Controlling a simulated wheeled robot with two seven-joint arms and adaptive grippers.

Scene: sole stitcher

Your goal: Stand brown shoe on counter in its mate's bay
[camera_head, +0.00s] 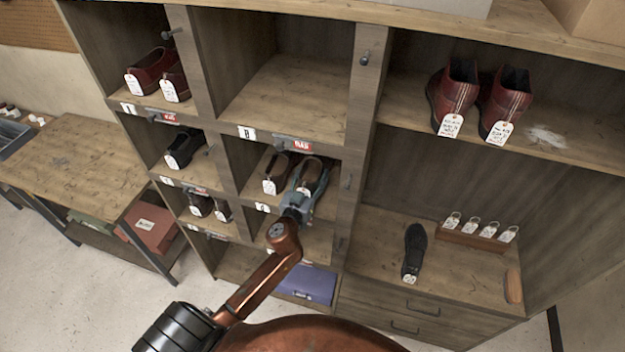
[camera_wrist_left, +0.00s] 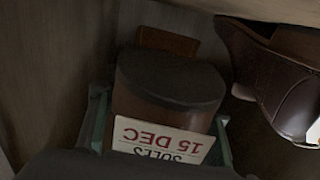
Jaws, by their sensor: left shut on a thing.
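My left gripper (camera_head: 311,182) reaches into the middle bay of the shelf unit and is shut on a brown shoe (camera_head: 313,165). In the left wrist view the held brown shoe (camera_wrist_left: 165,92) shows its dark heel end between the teal fingers, with a white tag (camera_wrist_left: 165,140) reading "SOLES 15 DEC" upside down. Its mate, another brown shoe (camera_head: 283,165), stands beside it on the left in the same bay; it shows at the right in the left wrist view (camera_wrist_left: 262,60). Whether the held shoe's sole touches the bay floor is hidden. My right gripper is not in view.
The bay's divider wall (camera_head: 345,180) is close to the right of the held shoe. Other bays hold dark red shoes (camera_head: 155,72) and a black shoe (camera_head: 183,148).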

